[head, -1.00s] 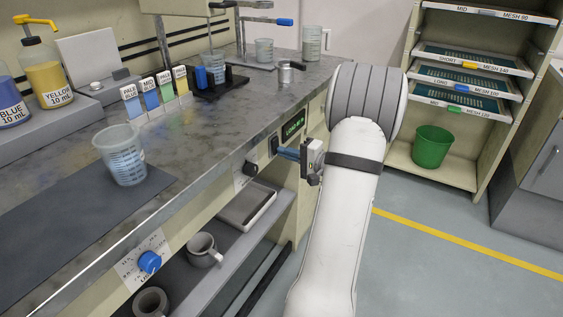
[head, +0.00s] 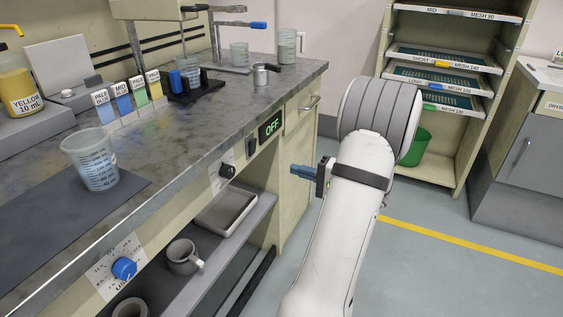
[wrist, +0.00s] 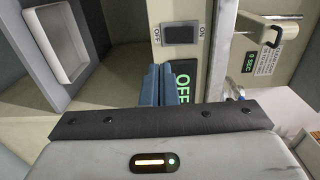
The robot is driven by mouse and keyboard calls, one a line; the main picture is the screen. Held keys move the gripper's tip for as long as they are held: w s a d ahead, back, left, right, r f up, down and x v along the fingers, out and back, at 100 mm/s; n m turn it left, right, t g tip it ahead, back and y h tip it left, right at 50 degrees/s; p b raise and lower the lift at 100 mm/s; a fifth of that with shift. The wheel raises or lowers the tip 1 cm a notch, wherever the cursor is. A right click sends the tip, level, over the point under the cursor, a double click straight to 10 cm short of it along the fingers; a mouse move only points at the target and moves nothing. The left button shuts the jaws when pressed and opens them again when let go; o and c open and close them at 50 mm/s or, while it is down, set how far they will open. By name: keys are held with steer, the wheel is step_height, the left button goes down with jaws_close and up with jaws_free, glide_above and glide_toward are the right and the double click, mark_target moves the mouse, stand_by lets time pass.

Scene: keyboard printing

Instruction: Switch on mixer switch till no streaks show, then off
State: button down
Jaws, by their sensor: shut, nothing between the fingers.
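The mixer switch, a dark rocker (head: 251,146), is on the cabinet front under the bench edge. In the wrist view the switch (wrist: 180,33) lies between OFF and ON labels. A green display (head: 270,127) beside it reads OFF; it also shows in the wrist view (wrist: 186,84), partly covered by my fingers. My gripper (head: 296,170) is shut and empty, its blue fingers apart from the panel, to the right of and below the switch in the head view. In the wrist view the closed fingertips (wrist: 162,70) point just below the switch. A beaker (head: 190,72) stands under the stand's arm; streaks cannot be made out.
A clear beaker (head: 91,162) stands on the bench's dark mat. Several colour cards (head: 123,104) and a metal pot (head: 266,74) sit farther back. A black knob (head: 227,171) and a blue dial (head: 124,268) are on the front. The floor to the right is open.

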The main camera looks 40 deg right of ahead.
steer(key=shift+f+v, duration=0.2)
steer(key=shift+v, duration=0.85)
steer(key=w+a+r+n+g+y+p, duration=0.25)
steer(key=a+r+g+p, duration=0.35)
steer(key=a, duration=0.7)
steer(key=w+a+r+n+g+y+p, duration=0.1)
steer(key=a+r+n+g+p, duration=0.45)
steer(key=a, duration=0.75)
steer(key=s+a+r+n+g+h+p, duration=0.1)
steer(key=s+a+r+n+h+p, duration=0.2)
steer(key=r, duration=0.5)
steer(key=s+a+r+n+g+h+p, duration=0.1)
steer(key=s+a+r+n+h+p, duration=0.2)
steer(key=s+a+r+h+p, duration=0.3)
steer(key=a+r+p, duration=0.2)
steer(key=a+p, duration=0.1)
steer(key=p, duration=0.1)
steer(key=shift+s+a+r+g, duration=0.2)
steer(key=shift+s+a+g, duration=0.05)
steer(key=shift+s+g, duration=0.1)
